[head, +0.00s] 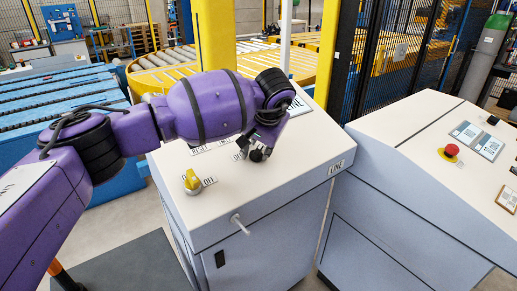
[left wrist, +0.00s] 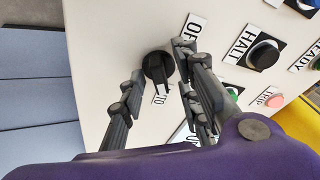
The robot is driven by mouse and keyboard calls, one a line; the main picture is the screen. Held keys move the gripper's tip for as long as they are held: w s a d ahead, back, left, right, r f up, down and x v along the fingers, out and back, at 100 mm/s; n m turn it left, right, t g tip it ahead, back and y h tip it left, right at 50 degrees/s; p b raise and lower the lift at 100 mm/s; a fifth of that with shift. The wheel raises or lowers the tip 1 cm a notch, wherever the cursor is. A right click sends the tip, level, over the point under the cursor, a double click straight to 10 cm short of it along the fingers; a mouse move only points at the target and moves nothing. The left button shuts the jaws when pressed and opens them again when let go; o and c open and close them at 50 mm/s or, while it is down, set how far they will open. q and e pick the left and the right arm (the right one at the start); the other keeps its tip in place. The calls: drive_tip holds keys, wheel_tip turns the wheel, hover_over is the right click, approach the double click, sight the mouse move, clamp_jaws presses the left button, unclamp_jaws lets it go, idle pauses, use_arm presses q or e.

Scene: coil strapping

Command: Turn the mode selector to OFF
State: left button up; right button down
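A black rotary knob (left wrist: 158,67) sits on the cream panel top in the left wrist view. In the head view my left gripper (head: 257,152) points down at the console top (head: 290,160) and hides most of the knob. My right gripper is in neither view.
A yellow knob (head: 191,182) with an OFF label stands nearer the console's front edge. A second console with a red button (head: 451,150) stands at right.

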use_arm(q)
drive_tip(key=shift+c, duration=0.2)
clamp_jaws()
